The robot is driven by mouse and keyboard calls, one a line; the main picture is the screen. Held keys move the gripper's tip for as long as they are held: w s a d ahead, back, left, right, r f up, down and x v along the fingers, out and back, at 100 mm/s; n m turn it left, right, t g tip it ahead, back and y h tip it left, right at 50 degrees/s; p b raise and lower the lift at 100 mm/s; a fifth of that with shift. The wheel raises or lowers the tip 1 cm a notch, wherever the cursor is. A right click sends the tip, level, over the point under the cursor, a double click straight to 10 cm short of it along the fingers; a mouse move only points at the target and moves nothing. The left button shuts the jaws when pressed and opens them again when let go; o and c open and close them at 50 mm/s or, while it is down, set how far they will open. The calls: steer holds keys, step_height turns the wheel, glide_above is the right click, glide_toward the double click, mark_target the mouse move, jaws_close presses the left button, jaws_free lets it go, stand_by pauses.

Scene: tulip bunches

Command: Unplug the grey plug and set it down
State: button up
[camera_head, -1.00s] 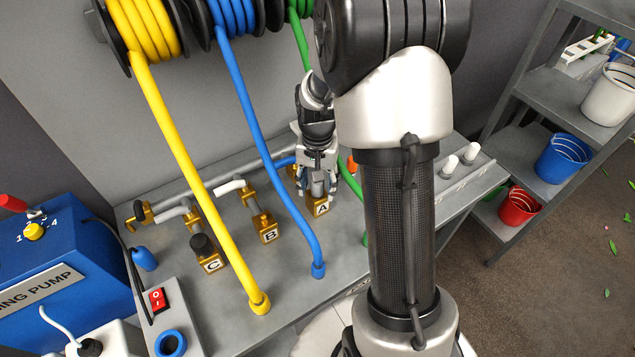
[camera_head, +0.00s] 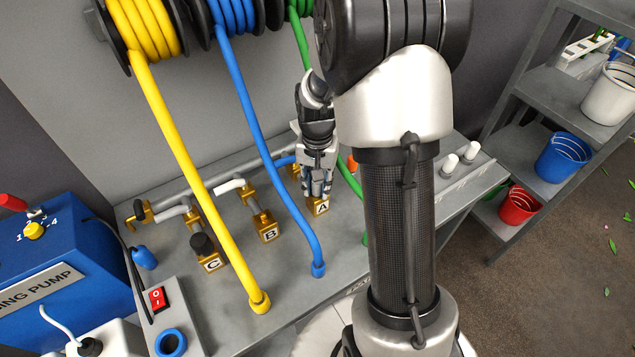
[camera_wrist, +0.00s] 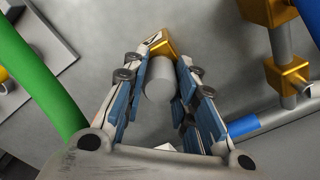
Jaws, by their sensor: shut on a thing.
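The grey plug (camera_wrist: 160,78) is a smooth grey cylinder between my fingers in the wrist view. Its far end meets a brass fitting (camera_wrist: 163,46). In the head view this fitting is the brass block marked A (camera_head: 318,206) on the bench, and the plug is mostly hidden by my fingers. My gripper (camera_head: 318,193) points down just above block A and is shut on the plug. The fingers also show on both sides of the plug in the wrist view.
Blocks B (camera_head: 268,233) and C (camera_head: 212,264) stand to the left. A blue hose (camera_head: 262,150) and a yellow hose (camera_head: 190,160) hang left of my gripper; a green hose (camera_wrist: 35,75) runs close by. A grey bench (camera_head: 285,295) has bare room in front.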

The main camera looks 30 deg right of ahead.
jaws_close()
steer(key=shift+r, duration=0.1)
steer(key=shift+r+p, duration=1.45)
steer(key=shift+r, duration=0.2)
steer(key=shift+r, duration=0.1)
steer(key=shift+r+p, duration=1.65)
steer(key=shift+r, duration=0.25)
